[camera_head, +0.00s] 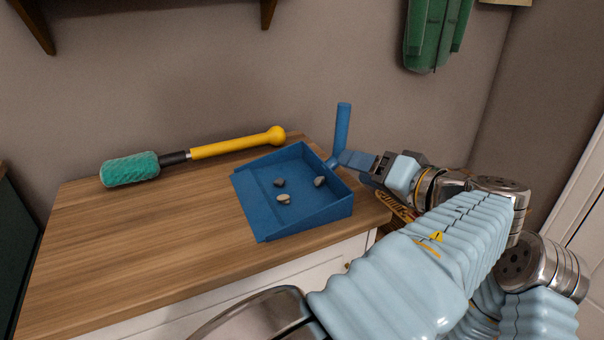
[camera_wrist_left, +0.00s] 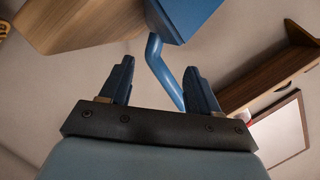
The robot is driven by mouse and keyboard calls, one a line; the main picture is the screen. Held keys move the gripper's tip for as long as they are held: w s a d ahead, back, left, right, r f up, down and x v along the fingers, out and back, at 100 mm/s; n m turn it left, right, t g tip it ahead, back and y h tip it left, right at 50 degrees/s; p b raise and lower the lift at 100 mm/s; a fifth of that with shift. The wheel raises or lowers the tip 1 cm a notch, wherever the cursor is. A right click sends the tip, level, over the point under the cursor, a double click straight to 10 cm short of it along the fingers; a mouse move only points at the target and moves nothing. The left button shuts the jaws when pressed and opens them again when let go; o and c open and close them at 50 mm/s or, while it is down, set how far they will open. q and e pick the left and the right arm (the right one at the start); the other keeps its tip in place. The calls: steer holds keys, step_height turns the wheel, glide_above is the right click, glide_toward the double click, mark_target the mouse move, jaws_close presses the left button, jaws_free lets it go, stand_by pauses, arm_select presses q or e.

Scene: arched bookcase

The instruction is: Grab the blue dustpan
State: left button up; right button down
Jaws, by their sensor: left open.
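The blue dustpan (camera_head: 318,211) rests on the wooden top with several small stones in its pan. Its handle (camera_head: 342,130) stands upright at the back right. My left gripper (camera_head: 343,160) is at the handle's lower part, reaching in from the right. In the left wrist view, its two fingers (camera_wrist_left: 160,82) are apart, and the bent blue handle (camera_wrist_left: 161,65) shows between them, closer to the right finger. I cannot tell whether a finger touches it. The dustpan's pan (camera_wrist_left: 185,14) shows at the top of that view. My right gripper is not in view.
A duster with a teal head (camera_head: 130,169) and yellow handle (camera_head: 235,145) lies at the back of the wooden top (camera_head: 150,240). The top's front left is clear.

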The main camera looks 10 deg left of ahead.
arm_select(q)
steer(key=x, duration=0.6)
steer(key=shift+w+d+f+p, duration=0.1)
steer(key=shift+w+f+p, duration=0.1)
steer(key=shift+p, duration=0.2)
steer(key=shift+c, duration=0.3)
